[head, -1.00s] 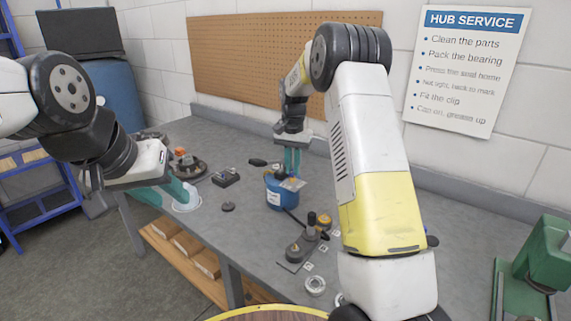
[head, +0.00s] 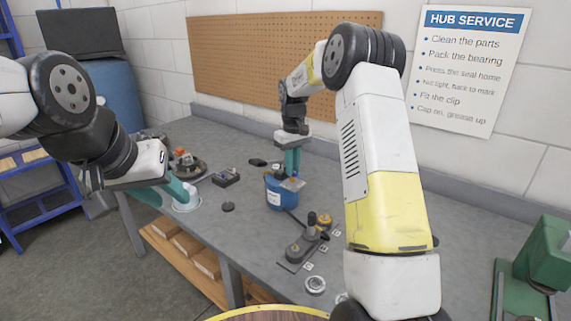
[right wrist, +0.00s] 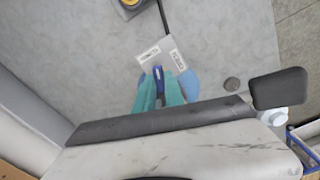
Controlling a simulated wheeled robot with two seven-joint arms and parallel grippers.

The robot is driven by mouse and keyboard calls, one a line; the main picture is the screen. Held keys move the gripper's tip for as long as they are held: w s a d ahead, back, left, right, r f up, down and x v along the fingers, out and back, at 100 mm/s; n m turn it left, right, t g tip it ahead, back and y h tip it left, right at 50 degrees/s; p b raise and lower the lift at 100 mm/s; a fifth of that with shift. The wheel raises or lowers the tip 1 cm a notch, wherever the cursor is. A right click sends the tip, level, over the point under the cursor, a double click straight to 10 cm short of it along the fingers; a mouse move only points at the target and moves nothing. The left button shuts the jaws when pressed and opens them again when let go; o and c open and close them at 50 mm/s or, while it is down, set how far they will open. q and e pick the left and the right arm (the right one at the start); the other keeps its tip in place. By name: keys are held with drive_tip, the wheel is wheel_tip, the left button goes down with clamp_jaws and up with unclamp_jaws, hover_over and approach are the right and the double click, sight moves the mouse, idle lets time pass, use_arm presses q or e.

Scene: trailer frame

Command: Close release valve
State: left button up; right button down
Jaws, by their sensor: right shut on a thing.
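A blue can-shaped device (head: 277,196) with a white label stands on the grey bench, a black rod running from it toward the front right. My right gripper (head: 292,172) points down at its top. In the right wrist view, the teal fingers (right wrist: 160,80) are shut on a small dark blue part (right wrist: 158,73), beside a light plate with printed labels (right wrist: 150,54). The fingers hide part of the device. I cannot tell which part is the release valve. My left gripper (head: 181,192) is by a white round piece (head: 187,205) at the bench's front edge; its finger gap is not clear.
A dark hub-like part with an orange piece (head: 181,156) and a small dark block (head: 226,178) lie to the left. A dark fixture with a knob (head: 303,246) and a metal ring (head: 315,285) are at the front. A green press (head: 545,255) stands at the right.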

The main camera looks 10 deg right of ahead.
drive_tip(key=shift+n, duration=1.7)
drive_tip(key=c, duration=1.4)
unclamp_jaws()
drive_tip(key=shift+c, duration=0.2)
drive_tip(key=shift+r, duration=3.95)
